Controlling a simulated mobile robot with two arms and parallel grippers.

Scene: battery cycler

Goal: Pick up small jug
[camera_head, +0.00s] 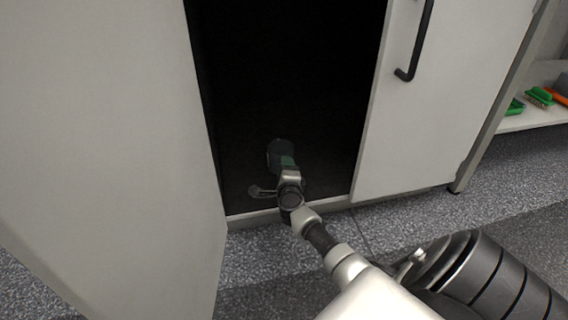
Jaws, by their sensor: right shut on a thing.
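A small dark green, rounded thing, which looks like the small jug (280,153), is in the dark inside of the open cabinet, near the cabinet floor. My right arm reaches in from the lower right, and my right gripper (287,170) is at the near side of the jug, shut on it. The fingers are small and dim, so the exact grip is hard to see. I cannot tell whether the jug touches the cabinet floor. My left gripper is not in view.
The cabinet's left door (100,140) stands open towards me, and a light panel with a black handle (415,45) bounds the opening on the right. The front sill (250,219) runs below. A shelf (535,118) with green brushes is at far right.

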